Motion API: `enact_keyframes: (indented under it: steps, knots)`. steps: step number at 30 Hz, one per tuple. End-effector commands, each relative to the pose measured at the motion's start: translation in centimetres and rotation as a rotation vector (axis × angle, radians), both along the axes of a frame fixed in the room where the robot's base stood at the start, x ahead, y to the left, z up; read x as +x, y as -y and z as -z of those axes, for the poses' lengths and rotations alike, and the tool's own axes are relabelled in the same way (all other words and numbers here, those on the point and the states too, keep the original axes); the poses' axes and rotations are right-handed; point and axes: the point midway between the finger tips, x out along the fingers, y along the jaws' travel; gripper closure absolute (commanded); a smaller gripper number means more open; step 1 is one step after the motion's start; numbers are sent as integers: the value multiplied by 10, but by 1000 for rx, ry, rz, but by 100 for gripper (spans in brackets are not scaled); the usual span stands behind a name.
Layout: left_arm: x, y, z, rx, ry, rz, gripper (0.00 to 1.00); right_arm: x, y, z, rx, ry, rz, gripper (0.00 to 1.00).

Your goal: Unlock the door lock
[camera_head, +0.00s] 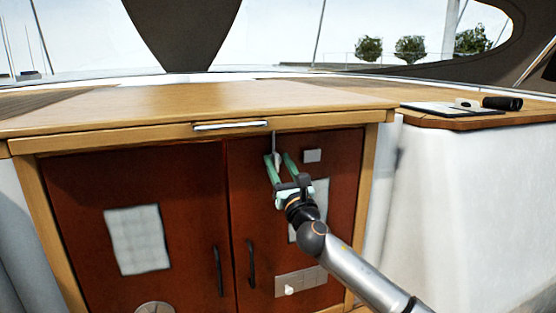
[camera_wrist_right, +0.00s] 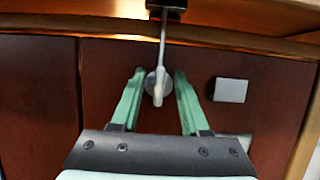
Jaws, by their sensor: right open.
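The door lock (camera_wrist_right: 158,86) is a pale metal lever with a round base on the right-hand red-brown door (camera_head: 330,150), near its top edge. A thin metal rod (camera_wrist_right: 163,35) runs up from it to a dark bracket under the wooden top. My right gripper (camera_head: 278,157) is open in front of the lock. In the right wrist view, its green fingers (camera_wrist_right: 158,76) stand on either side of the lever, with a gap visible on both sides. In the head view the fingers partly hide the lock. My left gripper is not in view.
A small grey plate (camera_wrist_right: 231,90) sits right of the lock. The left-hand door (camera_head: 80,200) is closed beside the right one; both have black handles (camera_head: 251,264). A wooden top with a silver handle (camera_head: 230,126) overhangs the doors. Black binoculars (camera_head: 502,103) lie at right.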

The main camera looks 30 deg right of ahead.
Motion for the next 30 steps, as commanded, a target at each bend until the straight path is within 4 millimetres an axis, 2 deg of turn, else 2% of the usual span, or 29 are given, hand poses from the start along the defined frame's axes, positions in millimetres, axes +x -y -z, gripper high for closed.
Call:
enact_keyframes:
  steps: [12,24,30]
  knots:
    - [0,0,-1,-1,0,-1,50,6,1,-2,0,0,-1,55]
    - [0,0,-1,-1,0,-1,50,6,1,-2,0,0,-1,100]
    - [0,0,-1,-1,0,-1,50,6,1,-2,0,0,-1,100]
